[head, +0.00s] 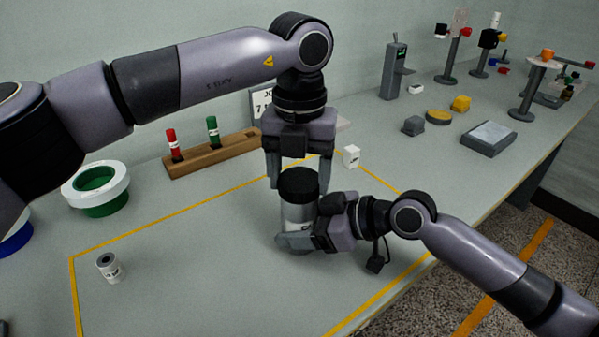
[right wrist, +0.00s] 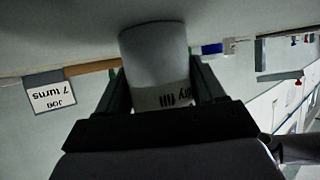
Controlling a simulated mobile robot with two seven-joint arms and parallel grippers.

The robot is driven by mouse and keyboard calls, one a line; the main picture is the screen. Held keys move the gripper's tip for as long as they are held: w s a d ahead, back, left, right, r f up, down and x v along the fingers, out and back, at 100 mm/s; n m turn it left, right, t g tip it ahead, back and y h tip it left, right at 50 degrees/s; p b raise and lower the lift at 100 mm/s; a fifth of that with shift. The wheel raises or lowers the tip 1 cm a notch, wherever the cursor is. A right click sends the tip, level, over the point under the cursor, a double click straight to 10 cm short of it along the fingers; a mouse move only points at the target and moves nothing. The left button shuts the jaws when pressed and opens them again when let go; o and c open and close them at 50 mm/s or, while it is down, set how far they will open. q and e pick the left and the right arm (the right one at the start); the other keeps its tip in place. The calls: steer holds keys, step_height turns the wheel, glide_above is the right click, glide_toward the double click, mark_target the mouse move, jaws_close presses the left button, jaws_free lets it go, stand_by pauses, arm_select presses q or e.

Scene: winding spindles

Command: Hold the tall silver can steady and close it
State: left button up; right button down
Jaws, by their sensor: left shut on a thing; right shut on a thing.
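The tall silver can (head: 297,217) stands upright on the table, with a black lid (head: 299,181) on its top. My left gripper (head: 299,184) points down from above, its fingers on either side of the lid and shut on it. My right gripper (head: 299,238) comes in low from the right and is shut on the can's body. In the right wrist view the can (right wrist: 155,58) sits between the two fingers of my right gripper (right wrist: 160,88), with part of its printed label showing. Whether the lid is fully seated cannot be told.
A small can (head: 109,267) stands at front left. A wooden rack (head: 230,152) holds a red and a green spindle behind. A white-rimmed green container (head: 98,190) is at left, a small white block (head: 351,156) behind the can. Yellow tape marks a largely clear area.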

arm_select(q)
steer(key=m, duration=0.7)
steer(key=shift+m, duration=0.4)
steer(key=m, duration=1.9)
steer(key=o, duration=1.3)
steer(key=shift+c, duration=0.2)
step_height(320, 180, up, 12)
